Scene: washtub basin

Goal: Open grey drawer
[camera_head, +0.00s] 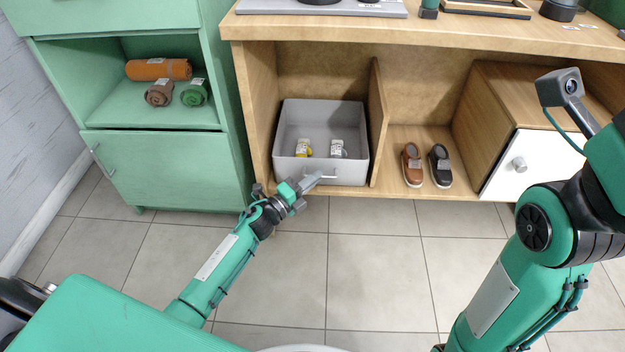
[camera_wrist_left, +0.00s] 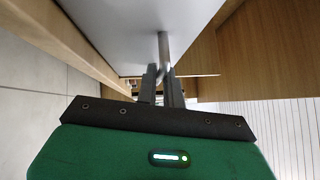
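The grey drawer (camera_head: 285,172) is an open-topped box in the left bay of the wooden cabinet. Its front panel is near the cabinet's front edge, and a yellow item and a grey item lie inside. A small bar handle (camera_head: 328,177) is on its front. My left gripper (camera_head: 312,181) is at the handle, in front of the drawer. In the left wrist view its two fingers (camera_wrist_left: 162,82) are close together around the metal handle (camera_wrist_left: 163,48), by the drawer's grey face (camera_wrist_left: 120,30). My right arm shows at the right, but its gripper is out of view.
A green cabinet (camera_head: 165,165) with rolled towels stands left of the wooden cabinet. A wooden divider (camera_head: 377,120) separates the drawer from two shoes (camera_head: 425,166). A white door with a knob (camera_head: 519,164) is farther right. The tiled floor in front is clear.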

